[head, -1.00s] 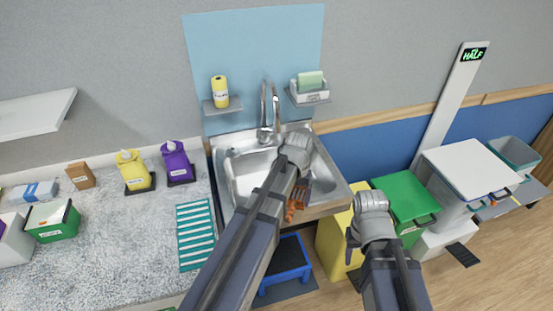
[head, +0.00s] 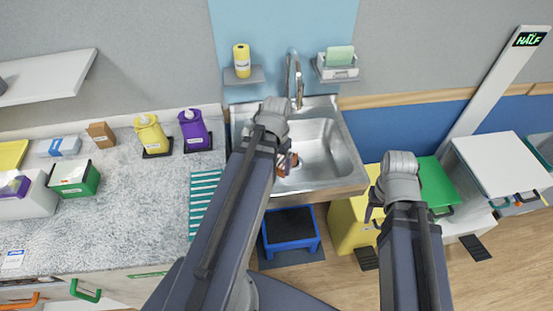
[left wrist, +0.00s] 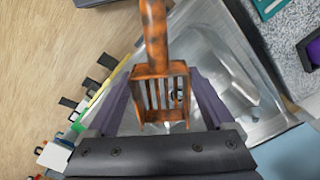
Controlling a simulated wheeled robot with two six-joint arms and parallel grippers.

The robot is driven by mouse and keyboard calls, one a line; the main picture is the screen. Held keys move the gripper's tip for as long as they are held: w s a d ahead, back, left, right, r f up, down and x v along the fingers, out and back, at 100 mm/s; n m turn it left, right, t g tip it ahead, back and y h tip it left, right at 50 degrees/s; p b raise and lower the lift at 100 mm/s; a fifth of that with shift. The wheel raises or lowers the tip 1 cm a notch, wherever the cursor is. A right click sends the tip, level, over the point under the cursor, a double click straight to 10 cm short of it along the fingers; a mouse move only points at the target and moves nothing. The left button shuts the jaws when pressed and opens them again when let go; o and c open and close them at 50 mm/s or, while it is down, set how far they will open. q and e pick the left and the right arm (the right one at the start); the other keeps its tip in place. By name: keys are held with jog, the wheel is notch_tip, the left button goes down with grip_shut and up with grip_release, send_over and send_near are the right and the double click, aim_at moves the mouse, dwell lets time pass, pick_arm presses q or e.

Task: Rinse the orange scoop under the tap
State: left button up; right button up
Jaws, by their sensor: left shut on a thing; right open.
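The orange scoop (left wrist: 160,82), mottled with dark streaks, has a slatted head between the two jaws of my left gripper (left wrist: 158,105) in the left wrist view. Its handle points away from the gripper. In the head view my left gripper (head: 288,160) is over the left part of the steel sink (head: 345,160), shut on the scoop. Only a small orange part of the scoop (head: 281,170) shows there. The tap (head: 294,78) stands at the back of the sink, behind the gripper. No water can be made out. My right gripper (head: 376,205) is open and empty, right of the sink.
A yellow bottle (head: 150,134) and a purple bottle (head: 193,129) stand on the counter left of the sink. A striped teal mat (head: 203,195) lies beside the sink. A blue stool (head: 290,228) stands below. Yellow and green bins (head: 350,222) stand to the right.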

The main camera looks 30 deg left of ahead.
pick_arm(q)
jog(key=shift+w, duration=0.1)
jog(key=w+a+f+b, duration=0.1)
jog(key=w, duration=0.5)
jog(key=w+a+f+b, duration=0.1)
jog(key=w+b, duration=0.1)
jog(key=w, duration=0.5)
jog(key=shift+w+a+f, duration=0.25)
jog(key=shift+a+f, duration=0.05)
jog(key=shift+f, duration=0.1)
dwell(0.7)
jog(key=s+d, duration=0.1)
jog(key=s, duration=0.7)
jog(key=shift+d, duration=0.25)
dwell(1.5)
jog(key=s+r+p, duration=0.4)
jog(key=shift+s+d, duration=0.4)
jog(key=shift+d, duration=0.05)
